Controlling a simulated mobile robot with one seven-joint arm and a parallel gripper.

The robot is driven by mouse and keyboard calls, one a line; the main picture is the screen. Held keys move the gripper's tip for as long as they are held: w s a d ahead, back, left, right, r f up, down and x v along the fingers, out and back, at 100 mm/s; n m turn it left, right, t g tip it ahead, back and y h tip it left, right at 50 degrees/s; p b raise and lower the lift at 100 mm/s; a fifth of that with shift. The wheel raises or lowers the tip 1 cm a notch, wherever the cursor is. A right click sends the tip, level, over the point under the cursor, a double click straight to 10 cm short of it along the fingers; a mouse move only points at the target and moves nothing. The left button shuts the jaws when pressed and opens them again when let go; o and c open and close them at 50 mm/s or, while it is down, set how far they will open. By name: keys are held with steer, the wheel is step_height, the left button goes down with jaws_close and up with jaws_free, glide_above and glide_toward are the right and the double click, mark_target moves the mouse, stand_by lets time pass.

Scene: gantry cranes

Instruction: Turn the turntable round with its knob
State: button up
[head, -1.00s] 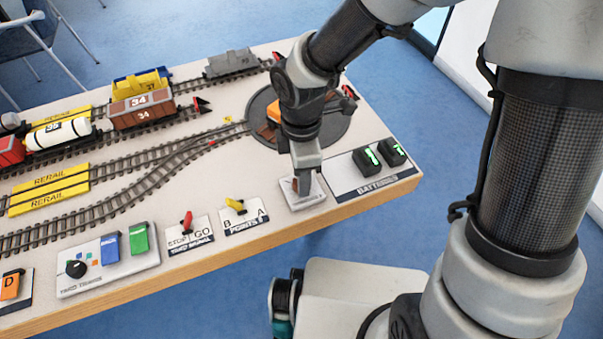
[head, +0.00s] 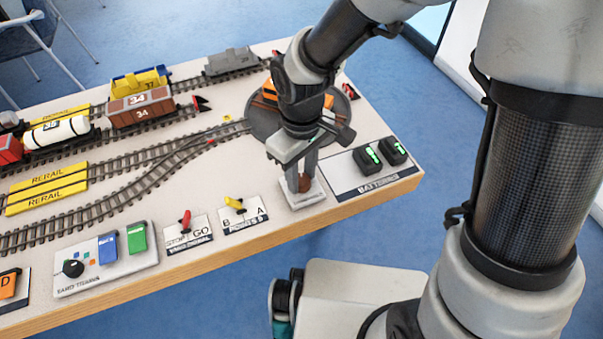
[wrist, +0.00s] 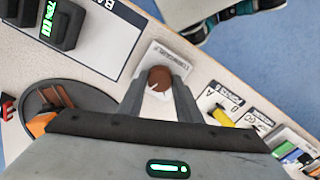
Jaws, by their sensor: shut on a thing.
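The turntable (head: 348,112) is a dark round disc at the right end of the table. It carries an orange vehicle (head: 269,89), partly hidden behind my arm. In the wrist view the turntable (wrist: 95,97) is at the left, partly cut off by my gripper body. The knob (head: 305,184) is brown and round, with a pale pointer mark, on a small white plate (head: 313,198). My gripper (head: 302,178) points down with its fingers either side of the knob. In the wrist view the knob (wrist: 160,77) sits between the fingertips, and my gripper is shut on it.
A batteries panel (head: 345,191) with two dark batteries is right of the knob plate. Left of it are a yellow points lever (head: 235,204) and a red lever (head: 185,220). Tracks with wagons (head: 140,107) fill the left. The table's front edge is close.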

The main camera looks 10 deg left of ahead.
mark_target(301, 180)
steer(key=shift+m, duration=2.2)
steer(key=o, duration=1)
steer(key=shift+o, duration=0.2)
step_height(301, 180, up, 18)
steer(key=p, duration=0.4)
steer(key=shift+f, duration=0.25)
steer(key=shift+s, duration=0.15)
